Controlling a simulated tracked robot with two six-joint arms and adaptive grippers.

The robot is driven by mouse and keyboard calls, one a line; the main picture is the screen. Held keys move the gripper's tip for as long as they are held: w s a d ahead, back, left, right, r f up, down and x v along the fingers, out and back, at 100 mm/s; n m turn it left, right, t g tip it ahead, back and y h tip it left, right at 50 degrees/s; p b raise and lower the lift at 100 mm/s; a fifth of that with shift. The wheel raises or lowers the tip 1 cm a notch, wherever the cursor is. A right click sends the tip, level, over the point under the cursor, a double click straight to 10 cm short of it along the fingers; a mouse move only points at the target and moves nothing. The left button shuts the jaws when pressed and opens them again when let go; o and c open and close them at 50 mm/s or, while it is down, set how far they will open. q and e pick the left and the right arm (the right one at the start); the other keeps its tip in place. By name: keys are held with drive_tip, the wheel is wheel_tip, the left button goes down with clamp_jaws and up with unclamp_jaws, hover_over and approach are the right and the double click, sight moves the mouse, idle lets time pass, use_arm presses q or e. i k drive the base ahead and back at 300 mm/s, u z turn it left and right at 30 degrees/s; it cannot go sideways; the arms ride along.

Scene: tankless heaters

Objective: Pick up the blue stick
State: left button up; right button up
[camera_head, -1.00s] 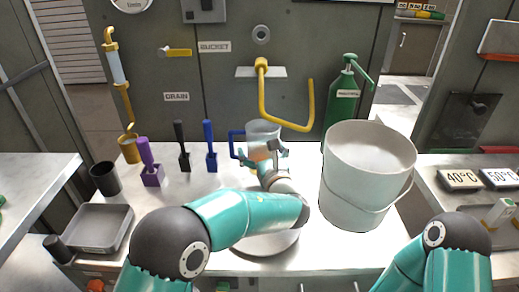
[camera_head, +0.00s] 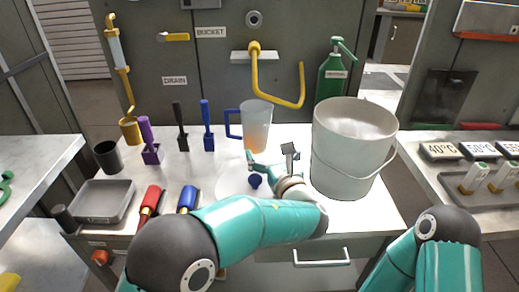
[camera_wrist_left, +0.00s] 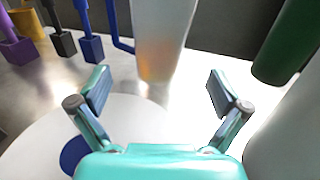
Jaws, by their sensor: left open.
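The blue stick (camera_head: 206,115) stands upright in a small blue block-like base on the white counter, right of a black stick (camera_head: 179,115) and a purple one (camera_head: 146,135). It also shows at the upper left of the left wrist view (camera_wrist_left: 83,16). My left gripper (camera_head: 271,157) is open and empty, to the right of the blue stick and nearer to me, apart from it. The left wrist view shows its two fingers (camera_wrist_left: 160,95) spread wide, with the blue stick beyond the left finger. My right gripper is out of view; only part of that arm shows.
A frosted mug (camera_head: 256,126) with a blue handle stands between the blue stick and the white bucket (camera_head: 345,145). A round white plate (camera_head: 228,184) with a dark blue knob lies below the gripper. A grey tray (camera_head: 101,202) and red and blue handles sit at front left.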

sight(203, 103)
drive_tip(key=k, duration=1)
